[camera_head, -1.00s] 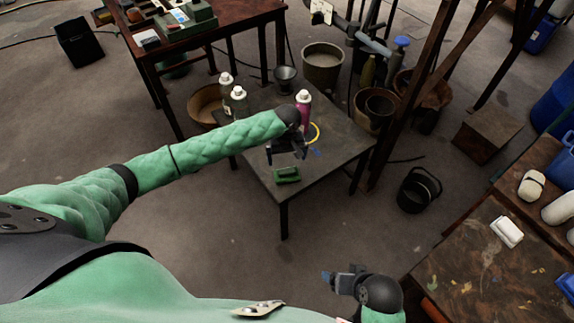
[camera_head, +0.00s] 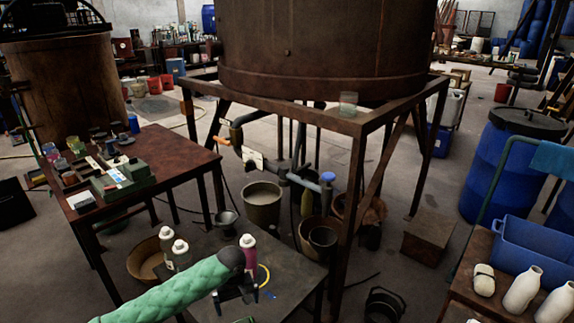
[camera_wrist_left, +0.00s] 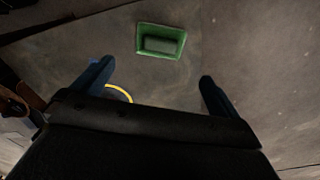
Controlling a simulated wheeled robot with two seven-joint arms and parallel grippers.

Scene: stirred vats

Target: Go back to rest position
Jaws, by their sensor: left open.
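My left arm, in a green quilted sleeve, reaches in from the bottom left of the head view. Its gripper (camera_head: 238,293) hangs over the low dark table (camera_head: 290,272). In the left wrist view its two fingers (camera_wrist_left: 153,85) stand wide apart with nothing between them. A small green tray (camera_wrist_left: 141,40) with a grey-green block (camera_wrist_left: 161,45) in it lies on the table beyond the fingers. A yellow ring (camera_head: 264,275) lies on the table beside the gripper. My right gripper is outside both current views.
A magenta bottle (camera_head: 248,252) and two pale bottles (camera_head: 181,255) stand on the low table near my left arm. A rusty vat on a metal frame (camera_head: 347,126) rises behind. A brown table (camera_head: 150,152) is at left; a bench with a blue crate (camera_head: 540,247) is at right.

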